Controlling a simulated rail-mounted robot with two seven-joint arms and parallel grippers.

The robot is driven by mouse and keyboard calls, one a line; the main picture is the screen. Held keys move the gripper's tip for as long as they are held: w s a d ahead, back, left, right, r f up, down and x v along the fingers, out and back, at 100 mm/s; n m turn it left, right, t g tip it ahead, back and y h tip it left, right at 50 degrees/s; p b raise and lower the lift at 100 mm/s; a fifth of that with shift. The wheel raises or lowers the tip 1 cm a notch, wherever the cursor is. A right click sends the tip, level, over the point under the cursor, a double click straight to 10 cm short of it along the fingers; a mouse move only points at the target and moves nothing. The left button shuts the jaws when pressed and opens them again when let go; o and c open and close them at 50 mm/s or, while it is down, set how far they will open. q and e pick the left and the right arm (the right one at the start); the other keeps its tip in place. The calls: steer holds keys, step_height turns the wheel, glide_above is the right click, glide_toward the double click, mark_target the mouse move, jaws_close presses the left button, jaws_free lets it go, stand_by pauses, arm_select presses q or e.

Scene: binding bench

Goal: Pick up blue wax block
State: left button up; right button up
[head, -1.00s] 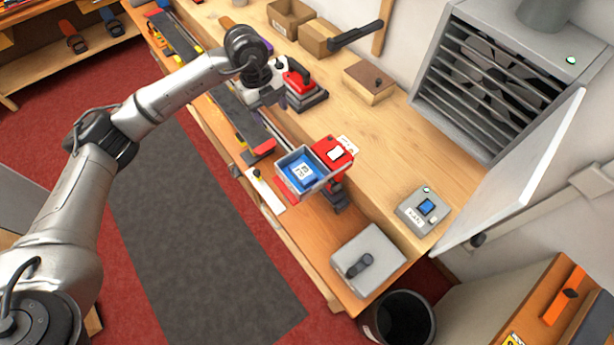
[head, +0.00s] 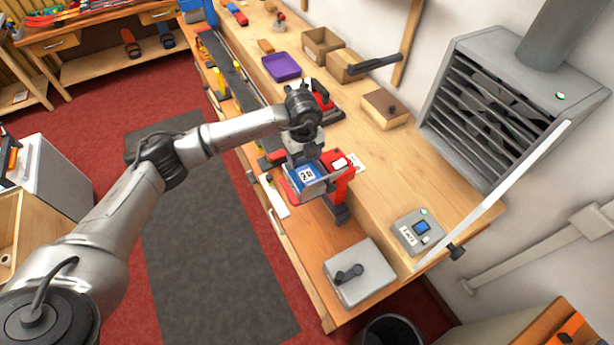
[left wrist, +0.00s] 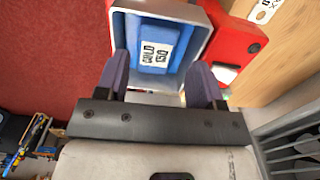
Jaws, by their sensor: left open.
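The blue wax block (head: 306,175) has a white label with dark print and lies in a small grey open tray (head: 321,187), mounted at a red device (head: 344,172) on the bench. In the left wrist view the block (left wrist: 149,33) sits inside the tray walls, straight ahead of the fingers. My left gripper (left wrist: 162,78) is open and empty, its two dark fingers apart at the near side of the tray. In the head view my left gripper (head: 300,160) hangs over the tray's back side and partly hides it. My right gripper is not in view.
A grey box with a dark handle (head: 360,275) and a control box with a blue screen (head: 418,232) stand to the right. A vented cabinet (head: 500,95) is at the back. A purple tray (head: 281,67) and cardboard boxes (head: 322,44) lie farther along the bench.

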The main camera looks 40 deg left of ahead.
mark_target(304, 171)
arm_select(q)
steer(key=shift+f, duration=0.5)
steer(key=shift+s+f+p, duration=0.15)
steer(key=shift+f+p, duration=0.3)
steer(key=shift+f, duration=0.1)
step_height(304, 171, down, 3)
steer(key=shift+d+f+p, duration=0.1)
steer(key=shift+p, duration=0.45)
steer(key=shift+f, duration=0.5)
steer(key=shift+c, duration=0.3)
steer(key=c, duration=0.6)
steer(key=shift+r, duration=0.1)
steer(key=shift+c, duration=0.2)
